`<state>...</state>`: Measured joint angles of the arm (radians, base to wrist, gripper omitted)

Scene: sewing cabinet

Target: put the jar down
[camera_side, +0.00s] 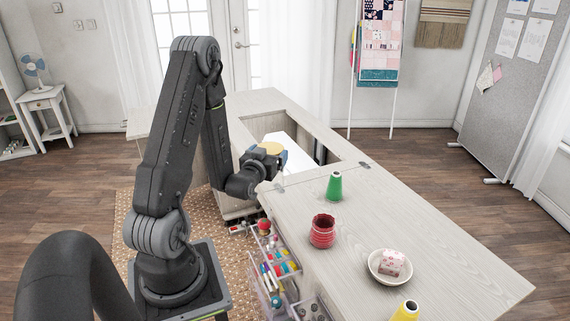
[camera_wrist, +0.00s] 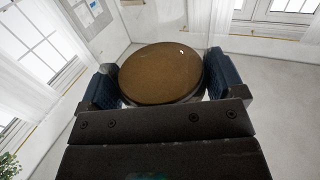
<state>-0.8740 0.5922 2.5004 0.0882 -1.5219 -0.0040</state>
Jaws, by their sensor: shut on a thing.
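My gripper (camera_side: 264,162) is shut on the jar (camera_side: 271,147), at the cabinet's recessed opening in the side view. Only the jar's round yellowish top shows clearly there; the jaws hide much of its body. In the wrist view the jar (camera_wrist: 160,72) shows as a round brown disc between the two blue finger pads of my gripper (camera_wrist: 160,80). It looks about upright in the side view. Whether its underside touches anything is hidden.
The pale wooden cabinet top (camera_side: 445,240) carries a green spool (camera_side: 334,186), a red ribbed pot (camera_side: 322,231), a white bowl (camera_side: 376,272) with a pink patterned item (camera_side: 393,262), and a yellow spool (camera_side: 405,311). Open drawers (camera_side: 283,262) hold several sewing supplies. Right of the spool is clear.

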